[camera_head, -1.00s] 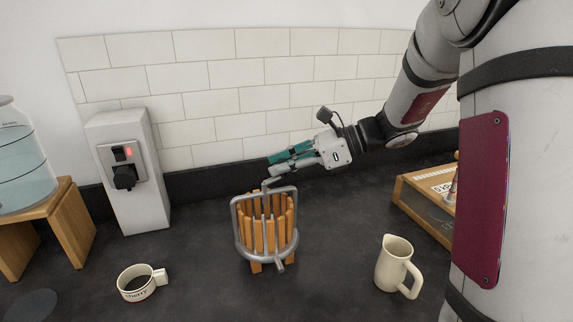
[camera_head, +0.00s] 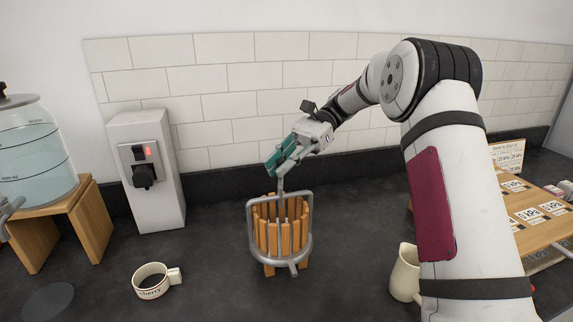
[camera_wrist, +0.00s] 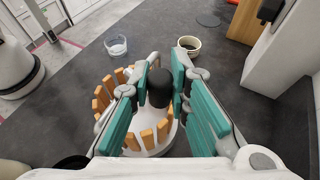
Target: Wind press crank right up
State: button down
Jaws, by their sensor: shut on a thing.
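The press (camera_head: 265,240) is a basket of upright wooden slats with a grey metal frame, standing on the dark counter. Its crank rises at the top, with a black knob (camera_wrist: 160,88) showing in the wrist view. My gripper (camera_head: 277,166) has teal fingers and is above the press, at the top of the crank. In the wrist view the fingers (camera_wrist: 152,92) stand on both sides of the black knob, closed on it. The slats (camera_wrist: 133,140) show below and around the fingers. The lower part of the crank is partly hidden by the fingers.
A cream mug marked "cherry" (camera_head: 151,282) stands front left. A cream jug (camera_head: 404,275) is partly behind my arm at right. A white box with a black knob (camera_head: 146,170) and a glass dispenser on a wooden stand (camera_head: 75,222) are left. A wooden board with cards (camera_head: 535,222) is far right.

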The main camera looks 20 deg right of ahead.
aim_at(277, 161)
jog(key=shift+a+n+g+h+p, duration=0.4)
jog(key=shift+n+g+h+p, duration=0.1)
jog(key=shift+n+g, duration=0.45)
jog(key=c, duration=1.5)
grip_release()
jog(key=shift+r, duration=5)
